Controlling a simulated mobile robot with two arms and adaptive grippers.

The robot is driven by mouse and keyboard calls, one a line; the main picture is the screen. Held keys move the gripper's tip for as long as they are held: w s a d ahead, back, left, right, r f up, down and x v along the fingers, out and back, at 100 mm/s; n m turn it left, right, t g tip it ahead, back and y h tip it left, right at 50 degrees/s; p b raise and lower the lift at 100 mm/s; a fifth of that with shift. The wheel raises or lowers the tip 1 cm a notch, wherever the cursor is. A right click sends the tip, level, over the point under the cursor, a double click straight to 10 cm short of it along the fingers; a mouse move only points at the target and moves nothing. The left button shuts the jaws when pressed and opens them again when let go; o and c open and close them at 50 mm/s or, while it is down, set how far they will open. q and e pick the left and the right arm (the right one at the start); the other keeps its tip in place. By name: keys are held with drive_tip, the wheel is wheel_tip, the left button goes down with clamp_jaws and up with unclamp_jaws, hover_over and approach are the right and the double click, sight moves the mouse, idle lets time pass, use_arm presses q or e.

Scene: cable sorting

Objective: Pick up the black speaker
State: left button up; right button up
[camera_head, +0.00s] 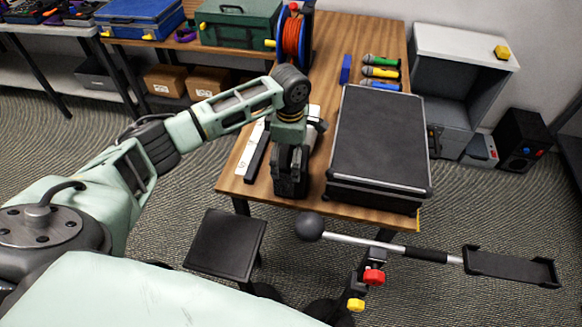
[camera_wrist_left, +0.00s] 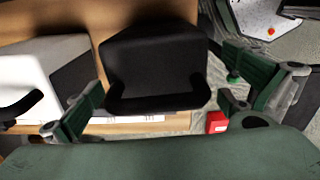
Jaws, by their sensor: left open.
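The black speaker (camera_head: 290,187) appears to be the small dark block near the front edge of the wooden table, directly under my left gripper (camera_head: 290,158). My arm hides much of it in the head view. In the left wrist view the black speaker (camera_wrist_left: 155,65) is a dark box with a rounded rim, lying between the two green fingers of my left gripper (camera_wrist_left: 165,85). The fingers are spread, with visible gaps to either side of the box. My right gripper is not in view.
A large black case (camera_head: 378,140) stands close to the right of the gripper. A white box (camera_head: 255,150) lies to the left. Several microphones (camera_head: 380,72) and an orange cable reel (camera_head: 292,35) are farther back. Another black box (camera_head: 521,138) stands on the floor at right.

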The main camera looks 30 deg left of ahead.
use_arm(q)
drive_tip(key=f, duration=0.3)
drive_tip(key=shift+w+d, duration=0.15)
drive_tip(key=shift+w, duration=0.05)
drive_tip(key=shift+c, duration=0.5)
drive_tip(key=c, duration=1.1)
drive_tip(key=shift+r, duration=0.1)
drive_tip(key=c, duration=0.8)
drive_tip(key=shift+w, duration=0.15)
drive_tip(key=shift+c, duration=0.4)
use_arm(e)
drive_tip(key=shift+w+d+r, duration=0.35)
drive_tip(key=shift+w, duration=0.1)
